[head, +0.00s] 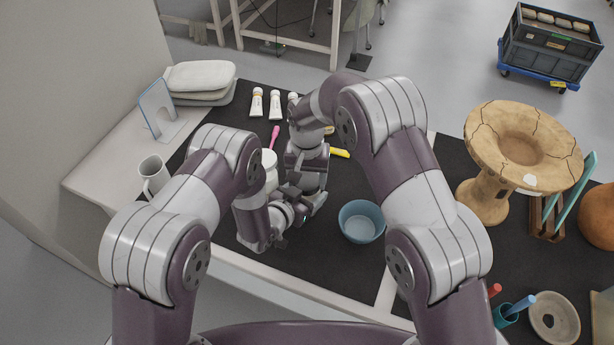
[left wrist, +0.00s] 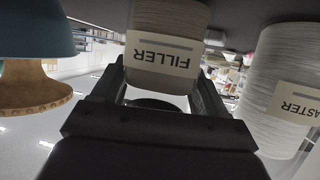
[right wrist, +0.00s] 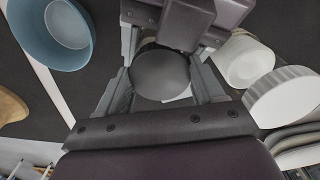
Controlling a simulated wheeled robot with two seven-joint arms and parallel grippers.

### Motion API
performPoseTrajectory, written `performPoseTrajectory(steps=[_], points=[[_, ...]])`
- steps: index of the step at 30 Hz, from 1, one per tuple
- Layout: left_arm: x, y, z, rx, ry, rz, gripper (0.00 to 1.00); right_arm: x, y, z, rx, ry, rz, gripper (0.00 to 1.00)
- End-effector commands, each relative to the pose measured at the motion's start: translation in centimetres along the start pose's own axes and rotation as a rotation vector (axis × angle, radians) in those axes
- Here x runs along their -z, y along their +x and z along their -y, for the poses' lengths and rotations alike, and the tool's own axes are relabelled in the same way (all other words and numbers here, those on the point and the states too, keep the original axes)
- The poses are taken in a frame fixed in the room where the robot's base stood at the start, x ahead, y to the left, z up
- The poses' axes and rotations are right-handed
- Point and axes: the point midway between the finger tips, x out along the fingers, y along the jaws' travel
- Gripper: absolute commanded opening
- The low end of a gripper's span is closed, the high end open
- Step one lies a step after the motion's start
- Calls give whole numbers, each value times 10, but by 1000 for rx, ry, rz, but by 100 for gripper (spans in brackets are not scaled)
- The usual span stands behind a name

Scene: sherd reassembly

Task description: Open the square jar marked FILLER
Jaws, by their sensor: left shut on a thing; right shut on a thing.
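The pale ribbed FILLER jar (left wrist: 170,18) shows upside down in the left wrist view, its label facing the camera. My left gripper (left wrist: 160,82) has its fingers on both sides of the jar and is shut on it. In the right wrist view my right gripper (right wrist: 163,72) is shut on a dark grey round lid (right wrist: 160,80). I cannot tell whether the lid is seated on the jar or apart from it. In the head view the right gripper (head: 303,207) is low over the dark mat, and the arms largely hide the jar.
A second pale jar, its label partly reading "ASTER" (left wrist: 262,70), stands close beside. A blue bowl (head: 361,222) is to the right of the grippers. A white mug (head: 153,176), several tubes (head: 275,104) and a cracked clay vessel (head: 488,195) stand farther off.

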Motion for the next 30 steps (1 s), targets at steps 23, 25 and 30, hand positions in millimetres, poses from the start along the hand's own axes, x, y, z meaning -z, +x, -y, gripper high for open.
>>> performPoseTrajectory(steps=[23, 25, 30], points=[[0, 0, 0, 1, 0, -1, 0, 1, -32, 0, 1, -25, -2, 93], [0, 0, 0, 1, 0, -1, 0, 0, -41, 0, 1, -25, -2, 93], [1, 0, 0, 1, 0, -1, 0, 1, -57, 0, 1, 61, -2, 90]])
